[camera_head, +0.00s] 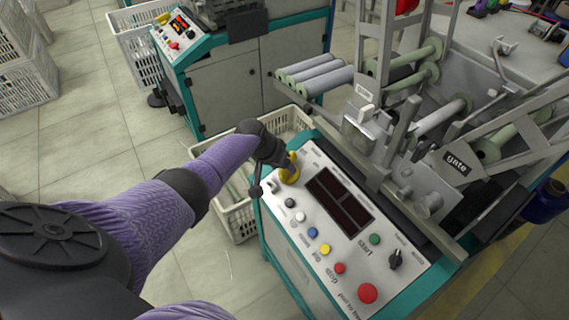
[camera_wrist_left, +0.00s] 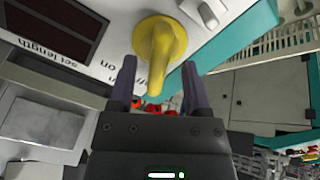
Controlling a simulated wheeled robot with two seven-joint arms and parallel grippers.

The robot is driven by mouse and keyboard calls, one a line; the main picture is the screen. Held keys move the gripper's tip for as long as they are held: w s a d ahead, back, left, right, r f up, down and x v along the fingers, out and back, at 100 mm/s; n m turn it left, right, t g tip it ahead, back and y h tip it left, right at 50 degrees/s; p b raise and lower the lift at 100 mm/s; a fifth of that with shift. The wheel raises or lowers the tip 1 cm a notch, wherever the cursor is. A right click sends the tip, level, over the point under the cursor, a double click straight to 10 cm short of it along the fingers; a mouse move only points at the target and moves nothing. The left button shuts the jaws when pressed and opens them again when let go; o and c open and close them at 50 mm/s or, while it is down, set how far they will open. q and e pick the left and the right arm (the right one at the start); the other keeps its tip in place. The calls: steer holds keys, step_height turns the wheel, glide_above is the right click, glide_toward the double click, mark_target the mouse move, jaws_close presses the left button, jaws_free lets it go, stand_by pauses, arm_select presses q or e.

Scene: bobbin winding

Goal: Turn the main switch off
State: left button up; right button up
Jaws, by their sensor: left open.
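The main switch (camera_head: 289,170) is a yellow rotary knob at the far left corner of the white control panel (camera_head: 320,255). In the left wrist view the main switch (camera_wrist_left: 158,45) shows large, with its handle pointing down toward my gripper. My left gripper (camera_wrist_left: 158,64) is open, with one dark finger on each side of the handle; I cannot tell whether either finger touches it. In the head view my left gripper (camera_head: 280,164) is at the knob, partly hidden by the wrist. My right gripper is out of view.
Coloured buttons and a dark display (camera_head: 340,201) are on the panel, with a red emergency button (camera_head: 368,293) near its front. Rollers and the winding frame (camera_head: 430,130) rise behind it. A white crate (camera_head: 237,222) stands on the floor left of the machine.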

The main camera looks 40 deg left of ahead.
arm_select(q)
steer(key=p+v, duration=0.4)
steer(key=v, duration=0.3)
steer(key=shift+s+r, duration=0.2)
steer(key=shift+r, duration=0.1)
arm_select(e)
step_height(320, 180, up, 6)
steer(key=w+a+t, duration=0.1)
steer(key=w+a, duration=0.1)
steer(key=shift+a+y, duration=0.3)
arm_select(q)
steer(key=s+d+f+g+y, duration=0.2)
steer(key=s+f, duration=1.3)
steer(key=s+d+f+m+g, duration=0.1)
steer(key=s+d+f, duration=0.1)
steer(key=s, duration=0.7)
steer(key=s+d+f+m, duration=0.2)
steer(key=s+d+f, duration=0.1)
steer(key=s, duration=0.6)
steer(key=s+d+f+m+g, duration=0.1)
steer(key=s+d+f, duration=0.2)
steer(key=s, duration=0.7)
steer(key=shift+g, duration=0.3)
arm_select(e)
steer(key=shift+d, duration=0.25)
